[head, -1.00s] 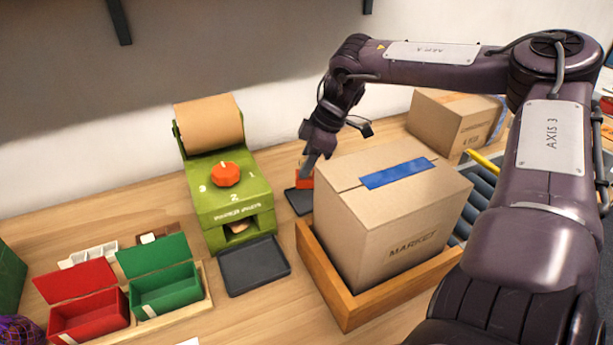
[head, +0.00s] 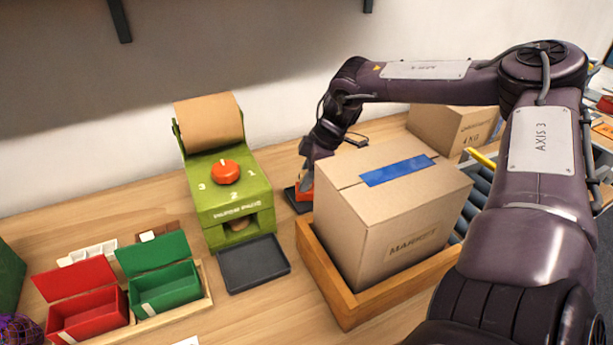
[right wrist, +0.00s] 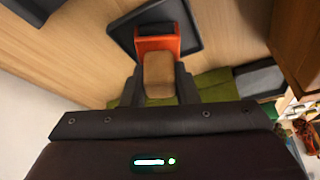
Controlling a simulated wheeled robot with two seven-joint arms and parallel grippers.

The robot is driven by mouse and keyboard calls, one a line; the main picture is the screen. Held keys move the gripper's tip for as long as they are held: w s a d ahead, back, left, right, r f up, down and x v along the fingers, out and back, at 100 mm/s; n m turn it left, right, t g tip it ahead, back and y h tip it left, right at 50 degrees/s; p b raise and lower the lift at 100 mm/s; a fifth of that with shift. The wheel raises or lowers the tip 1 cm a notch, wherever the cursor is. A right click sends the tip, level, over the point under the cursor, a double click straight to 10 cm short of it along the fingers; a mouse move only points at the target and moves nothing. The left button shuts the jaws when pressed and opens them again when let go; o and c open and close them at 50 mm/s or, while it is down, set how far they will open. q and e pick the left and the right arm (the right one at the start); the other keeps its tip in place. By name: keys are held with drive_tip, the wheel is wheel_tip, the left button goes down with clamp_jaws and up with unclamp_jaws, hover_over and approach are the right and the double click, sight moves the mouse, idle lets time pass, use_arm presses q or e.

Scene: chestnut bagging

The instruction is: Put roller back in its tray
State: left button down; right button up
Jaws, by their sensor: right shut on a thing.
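The roller, with an orange frame (right wrist: 158,46), a tan handle (right wrist: 158,75) and a dark cylinder (right wrist: 155,29), is over its dark tray (right wrist: 126,37) in the right wrist view. My right gripper (right wrist: 160,82) is shut on the tan handle, one finger on each side. In the head view the orange part (head: 305,190) shows below my right gripper (head: 306,178), over the small dark tray (head: 291,198) left of the carton. The carton hides part of the tray. I cannot tell whether the roller touches the tray floor. My left gripper is not in view.
A carton (head: 400,205) in a wooden tray (head: 322,277) stands close to the right. A green paper machine (head: 228,200) with a dark tray (head: 253,263) is to the left. Red (head: 88,314) and green (head: 166,289) boxes are at lower left.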

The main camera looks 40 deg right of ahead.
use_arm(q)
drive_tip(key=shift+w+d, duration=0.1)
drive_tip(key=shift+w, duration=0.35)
use_arm(e)
drive_tip(key=shift+s+f, duration=0.2)
drive_tip(key=shift+f, duration=0.2)
drive_tip(key=shift+b, duration=0.3)
drive_tip(key=shift+c, duration=0.8)
drive_tip(key=shift+s+f, duration=0.15)
drive_tip(key=shift+f, duration=0.05)
clamp_jaws()
drive_tip(key=o, duration=1)
unclamp_jaws()
drive_tip(key=shift+f, duration=0.1)
drive_tip(key=shift+o, duration=0.2)
drive_tip(key=shift+w+d, duration=0.1)
drive_tip(key=shift+w, duration=0.15)
drive_tip(key=shift+r, duration=0.3)
wheel_tip(320, 180, up, 2)
drive_tip(key=shift+d+r+p, duration=0.15)
drive_tip(key=shift+r+p, duration=0.1)
drive_tip(key=shift+p, duration=0.45)
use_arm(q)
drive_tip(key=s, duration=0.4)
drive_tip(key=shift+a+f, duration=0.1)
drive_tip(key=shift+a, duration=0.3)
use_arm(e)
drive_tip(key=v, duration=1)
drive_tip(key=shift+s+r, duration=0.15)
drive_tip(key=shift+r, duration=0.1)
